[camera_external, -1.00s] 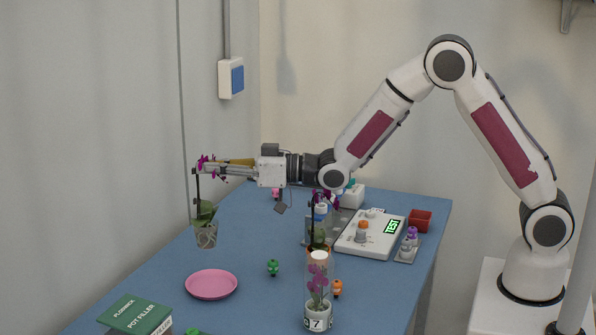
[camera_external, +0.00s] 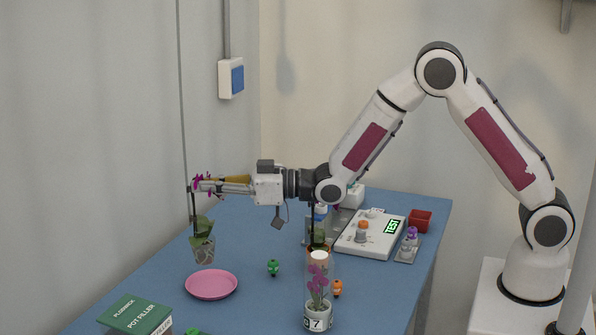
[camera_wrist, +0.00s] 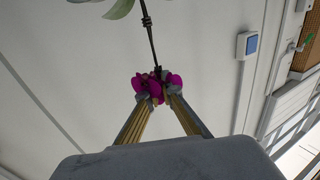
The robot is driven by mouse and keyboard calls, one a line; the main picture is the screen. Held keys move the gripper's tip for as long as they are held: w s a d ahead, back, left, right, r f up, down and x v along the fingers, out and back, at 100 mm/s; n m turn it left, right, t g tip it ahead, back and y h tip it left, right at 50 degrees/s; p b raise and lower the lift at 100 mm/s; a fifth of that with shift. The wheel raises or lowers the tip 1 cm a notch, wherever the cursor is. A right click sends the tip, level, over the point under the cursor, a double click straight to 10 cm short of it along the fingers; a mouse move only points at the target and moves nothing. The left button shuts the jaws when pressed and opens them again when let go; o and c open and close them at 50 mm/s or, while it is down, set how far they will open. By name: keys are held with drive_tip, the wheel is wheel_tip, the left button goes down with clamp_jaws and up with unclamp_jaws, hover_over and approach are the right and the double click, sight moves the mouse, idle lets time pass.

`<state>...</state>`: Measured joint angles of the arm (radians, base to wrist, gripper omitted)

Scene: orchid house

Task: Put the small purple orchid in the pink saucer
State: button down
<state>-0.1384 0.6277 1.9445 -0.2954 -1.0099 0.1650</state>
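A purple orchid (camera_external: 203,228) with green leaves and a patterned grey pot hangs from my gripper (camera_external: 204,184), roughly upright. My gripper is shut on it near the top of its stem, at the magenta flowers. The wrist view shows the flowers (camera_wrist: 150,82) between my fingertips (camera_wrist: 158,92), with the dark stem and leaf running off the top; the pot is out of that view. The pink saucer (camera_external: 211,286) lies empty on the blue table, below the pot in the external view. The gap between pot and saucer is hard to judge.
A second purple orchid (camera_external: 318,283) stands in a clear tube marked 7. Another plant in a terracotta pot (camera_external: 318,250) stands behind it. Small green (camera_external: 273,267) and orange (camera_external: 337,288) figures and a green pot-filler box (camera_external: 137,314) are nearby. A scale (camera_external: 370,235) is further back.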

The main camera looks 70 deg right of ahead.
drive_tip(key=shift+f, duration=1.55)
drive_tip(key=shift+f, duration=2.05)
drive_tip(key=c, duration=2.2)
unclamp_jaws()
drive_tip(key=shift+c, duration=0.2)
drive_tip(key=shift+r, duration=0.2)
drive_tip(key=v, duration=1.2)
